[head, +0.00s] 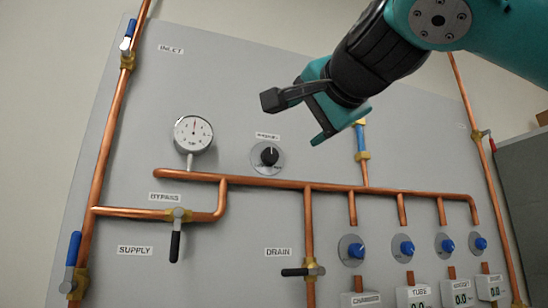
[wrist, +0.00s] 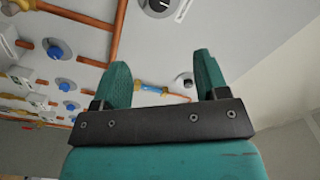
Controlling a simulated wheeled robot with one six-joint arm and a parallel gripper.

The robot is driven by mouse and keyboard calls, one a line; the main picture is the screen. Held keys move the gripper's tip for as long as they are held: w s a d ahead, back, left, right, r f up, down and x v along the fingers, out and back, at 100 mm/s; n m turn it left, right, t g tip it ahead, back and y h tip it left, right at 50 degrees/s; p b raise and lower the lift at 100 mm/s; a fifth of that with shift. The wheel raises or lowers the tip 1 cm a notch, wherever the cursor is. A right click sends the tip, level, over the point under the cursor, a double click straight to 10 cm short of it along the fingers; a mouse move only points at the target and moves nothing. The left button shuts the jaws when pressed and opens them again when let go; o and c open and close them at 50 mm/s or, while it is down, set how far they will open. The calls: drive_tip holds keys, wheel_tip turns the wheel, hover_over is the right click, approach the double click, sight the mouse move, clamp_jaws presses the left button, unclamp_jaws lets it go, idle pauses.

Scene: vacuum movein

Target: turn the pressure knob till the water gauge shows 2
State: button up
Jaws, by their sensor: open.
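The pressure knob (head: 269,155) is black on a round pale plate, with its white mark pointing about straight up. It also shows at the top edge of the wrist view (wrist: 158,5), partly cut off. The round water gauge (head: 193,133) is left of the knob, with its needle pointing about straight up; its numbers are too small to read. My gripper (head: 312,108) is open and empty, above and right of the knob and apart from the panel. In the wrist view its two teal fingers (wrist: 160,62) stand wide apart with nothing between them.
Copper pipes (head: 270,183) run below the knob and gauge. Black bypass (head: 175,245) and drain (head: 296,272) levers and several blue knobs (head: 356,250) are lower. The panel around the knob is bare.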

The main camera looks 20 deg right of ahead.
sight(273, 154)
drive_tip(key=w+p, duration=0.4)
drive_tip(key=w, duration=1.2)
drive_tip(key=shift+r+p, duration=0.1)
drive_tip(key=shift+p, duration=0.2)
drive_tip(key=shift+w, duration=0.65)
drive_tip(key=c, duration=0.9)
